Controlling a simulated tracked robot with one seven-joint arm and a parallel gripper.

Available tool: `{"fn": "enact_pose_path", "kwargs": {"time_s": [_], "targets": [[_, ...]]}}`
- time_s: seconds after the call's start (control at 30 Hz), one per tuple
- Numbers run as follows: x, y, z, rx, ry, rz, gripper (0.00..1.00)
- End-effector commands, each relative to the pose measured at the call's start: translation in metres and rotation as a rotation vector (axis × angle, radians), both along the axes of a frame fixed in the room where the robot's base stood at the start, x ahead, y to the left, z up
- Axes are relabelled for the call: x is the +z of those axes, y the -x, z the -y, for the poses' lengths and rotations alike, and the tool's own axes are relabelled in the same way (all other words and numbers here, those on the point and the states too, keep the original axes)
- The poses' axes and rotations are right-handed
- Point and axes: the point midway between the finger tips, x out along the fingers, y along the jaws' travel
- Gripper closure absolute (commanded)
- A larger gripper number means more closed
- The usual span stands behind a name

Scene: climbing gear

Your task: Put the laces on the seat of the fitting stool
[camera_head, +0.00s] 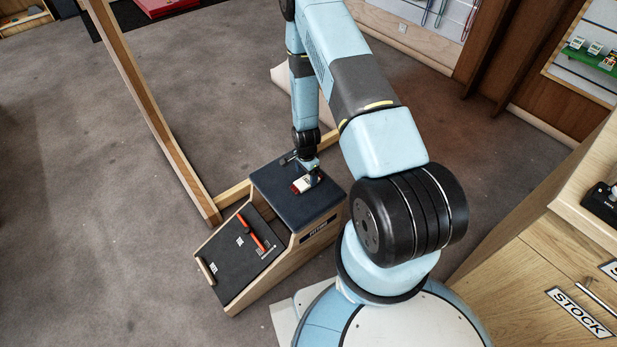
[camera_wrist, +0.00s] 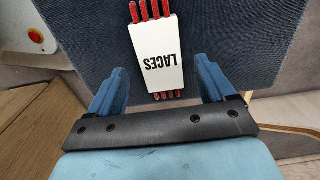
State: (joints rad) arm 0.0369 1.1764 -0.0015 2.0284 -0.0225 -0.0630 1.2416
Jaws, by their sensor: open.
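The laces (camera_wrist: 158,62) are red cords in a white sleeve printed "LACES". They lie flat on the dark blue padded seat (camera_wrist: 85,30) of the fitting stool. In the head view the laces (camera_head: 301,186) are a small white and red item on the seat (camera_head: 280,207), just beside my gripper (camera_head: 314,177). In the wrist view my gripper (camera_wrist: 160,88) is open, with one blue finger on each side of the near end of the laces. Gaps show between both fingers and the sleeve. I cannot tell the gripper's exact height over the seat.
A wooden post (camera_head: 150,105) stands behind on the left. A wooden counter marked STOCK (camera_head: 560,270) is at the right. Carpet (camera_head: 100,200) on the left is clear.

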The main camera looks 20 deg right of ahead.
Motion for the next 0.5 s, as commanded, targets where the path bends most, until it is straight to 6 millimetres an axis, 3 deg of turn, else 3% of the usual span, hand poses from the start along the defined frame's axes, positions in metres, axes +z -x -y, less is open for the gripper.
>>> {"fn": "enact_pose_path", "kwargs": {"time_s": [0.3, 0.5], "targets": [[0.052, -0.001, 0.000, -0.002, 0.001, 0.001, 0.17], [0.076, -0.001, 0.000, 0.000, 0.001, 0.001, 0.17]]}}
